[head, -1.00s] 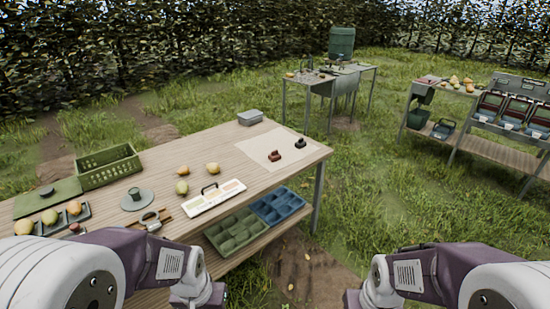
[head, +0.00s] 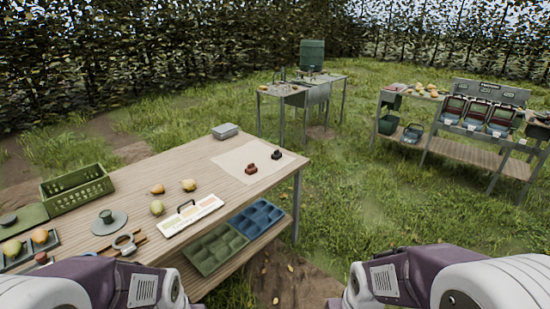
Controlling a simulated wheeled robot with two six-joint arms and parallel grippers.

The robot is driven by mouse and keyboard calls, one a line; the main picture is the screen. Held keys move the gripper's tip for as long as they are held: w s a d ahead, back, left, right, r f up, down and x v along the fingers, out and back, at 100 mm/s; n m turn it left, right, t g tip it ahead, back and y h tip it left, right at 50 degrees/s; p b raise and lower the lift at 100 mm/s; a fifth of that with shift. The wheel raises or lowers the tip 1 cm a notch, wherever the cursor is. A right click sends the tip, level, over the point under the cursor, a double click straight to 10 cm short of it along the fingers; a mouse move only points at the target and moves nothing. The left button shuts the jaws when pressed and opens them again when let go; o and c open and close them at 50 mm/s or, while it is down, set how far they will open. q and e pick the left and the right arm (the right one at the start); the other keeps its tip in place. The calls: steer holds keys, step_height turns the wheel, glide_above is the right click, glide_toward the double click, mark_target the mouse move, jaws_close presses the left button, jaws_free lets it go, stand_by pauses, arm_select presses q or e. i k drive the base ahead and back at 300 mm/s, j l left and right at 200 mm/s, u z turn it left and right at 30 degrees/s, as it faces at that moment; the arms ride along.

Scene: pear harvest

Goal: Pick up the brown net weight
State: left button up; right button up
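A small reddish-brown weight (head: 251,169) sits on a pale beige mat (head: 232,162) at the far right end of the wooden table (head: 200,163). A similar black weight (head: 277,154) sits on the same mat, a little behind and to its right, apart from it. Nothing touches the brown weight. My arms show at the bottom left and bottom right of the head view, short of the mat. Both grippers are below the picture edge, so their fingers are hidden.
A grey box (head: 226,131) stands behind the mat. A white colour card (head: 190,216), loose pears (head: 157,208) and a green crate (head: 77,188) are further left on the table. Green (head: 215,249) and blue (head: 257,219) trays sit on the lower shelf. Grass right of the table is open.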

mark_target(251, 170)
steer(key=i+u, duration=0.35)
steer(key=i, duration=0.15)
steer(key=i+l+u, duration=0.1)
steer(key=i+u, duration=0.2)
steer(key=i, duration=0.2)
steer(key=i+l+u, duration=0.7)
steer(key=i, duration=0.2)
